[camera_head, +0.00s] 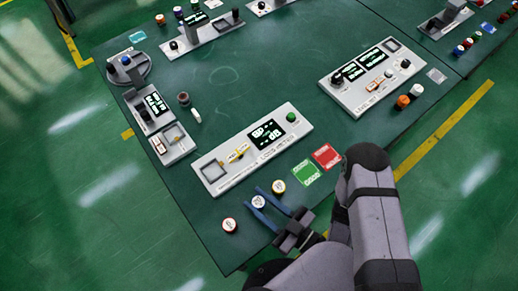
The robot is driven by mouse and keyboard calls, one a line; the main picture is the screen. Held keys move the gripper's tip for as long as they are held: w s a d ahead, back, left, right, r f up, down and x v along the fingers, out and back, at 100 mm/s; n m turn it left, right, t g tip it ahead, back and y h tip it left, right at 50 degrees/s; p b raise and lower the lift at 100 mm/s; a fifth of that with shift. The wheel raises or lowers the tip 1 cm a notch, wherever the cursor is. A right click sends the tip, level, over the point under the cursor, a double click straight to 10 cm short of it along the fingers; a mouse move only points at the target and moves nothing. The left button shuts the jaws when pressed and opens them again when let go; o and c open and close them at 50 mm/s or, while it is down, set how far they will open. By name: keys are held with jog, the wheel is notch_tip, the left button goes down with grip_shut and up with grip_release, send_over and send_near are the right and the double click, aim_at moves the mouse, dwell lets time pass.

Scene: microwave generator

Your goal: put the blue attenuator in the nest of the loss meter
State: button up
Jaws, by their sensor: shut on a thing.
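The loss meter (278,144) is a long white panel near the front of the green table, with a lit display, a green knob and a yellow lever. Its nest (212,171) is a square recess at the panel's left end, and it looks empty. My gripper (257,202) has two blue fingers and is in front of the panel. It is shut on a small round white-topped piece, the blue attenuator (258,202); the fingers hide most of its sides. I cannot tell whether the piece touches the table.
A red-rimmed attenuator (229,225) and a yellow-rimmed one (279,187) stand on either side of my gripper. A green card (306,173) and a red card (326,156) lie to the right. Another white panel (372,76) is behind right; a smaller device (172,144) is left.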

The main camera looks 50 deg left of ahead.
aim_at(279, 224)
jog(key=shift+f+b, duration=0.4)
jog(key=shift+f, duration=0.65)
jog(key=shift+w, duration=0.1)
jog(key=shift+f, duration=0.2)
jog(key=o, duration=1.2)
jog(key=shift+d, duration=0.1)
jog(key=shift+w+f+b+v, duration=0.1)
jog(key=shift+b+v, duration=0.65)
jog(key=shift+v, duration=0.5)
jog(key=shift+w+f+b+v, duration=0.15)
jog(key=shift+b+v, duration=0.6)
jog(key=shift+v, duration=0.45)
jog(key=shift+b+v, duration=0.3)
jog(key=shift+v, duration=0.75)
jog(key=shift+o, duration=0.4)
jog(key=shift+s+d+r, duration=0.1)
jog(key=shift+s, duration=0.05)
